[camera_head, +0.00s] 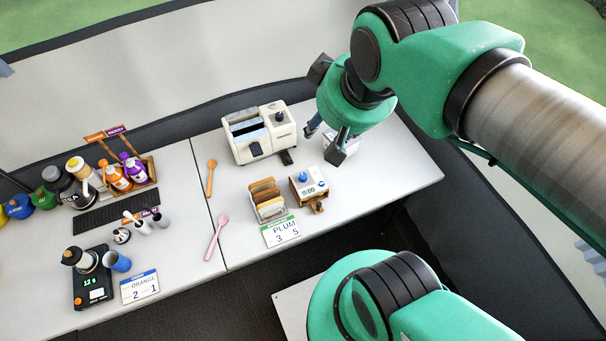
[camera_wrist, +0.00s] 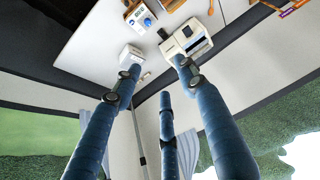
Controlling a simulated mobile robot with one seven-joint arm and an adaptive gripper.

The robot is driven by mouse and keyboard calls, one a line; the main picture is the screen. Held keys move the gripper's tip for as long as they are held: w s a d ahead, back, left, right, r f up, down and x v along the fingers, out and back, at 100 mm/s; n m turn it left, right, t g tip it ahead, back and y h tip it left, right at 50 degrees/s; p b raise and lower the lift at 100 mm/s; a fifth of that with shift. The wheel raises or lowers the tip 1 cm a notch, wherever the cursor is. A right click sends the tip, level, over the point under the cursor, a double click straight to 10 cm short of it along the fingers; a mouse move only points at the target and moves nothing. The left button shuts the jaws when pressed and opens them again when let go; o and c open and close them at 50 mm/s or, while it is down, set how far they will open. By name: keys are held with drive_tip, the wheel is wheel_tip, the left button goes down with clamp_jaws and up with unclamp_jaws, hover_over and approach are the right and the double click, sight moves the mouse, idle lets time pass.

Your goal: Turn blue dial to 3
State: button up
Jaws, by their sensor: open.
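The blue dial (camera_head: 306,178) sits on top of a small wooden-sided box with a white face and a small display, on the right part of the table. In the wrist view the blue dial (camera_wrist: 148,22) shows near the top edge. Its setting is too small to read. My gripper (camera_head: 328,136) is above the table's back right, behind and right of the dial box, apart from it. In the wrist view my gripper (camera_wrist: 156,66) has its blue fingers spread with nothing between them. Part of it is hidden by my wrist in the head view.
A white toaster (camera_head: 258,133) stands behind the dial box. A rack of bread slices (camera_head: 267,198) is close to its left, with a PLUM 3 5 card (camera_head: 282,231) in front. A small white box (camera_head: 347,148) is beneath my gripper.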

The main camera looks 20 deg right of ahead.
drive_tip(key=w+d+f+n+g+b, duration=0.1)
drive_tip(key=w+f+n+g+b, duration=0.2)
drive_tip(key=w+f, duration=0.9)
drive_tip(key=n+g, duration=0.2)
drive_tip(key=n, duration=0.3)
hover_over(303, 176)
wheel_tip(303, 176, down, 18)
drive_tip(key=shift+f+b, duration=0.1)
drive_tip(key=shift+b, duration=0.3)
drive_tip(key=shift+f, duration=0.1)
wheel_tip(303, 176, down, 14)
drive_tip(key=b, duration=0.3)
drive_tip(key=shift+r+b, duration=0.2)
drive_tip(key=shift+b, duration=0.1)
clamp_jaws()
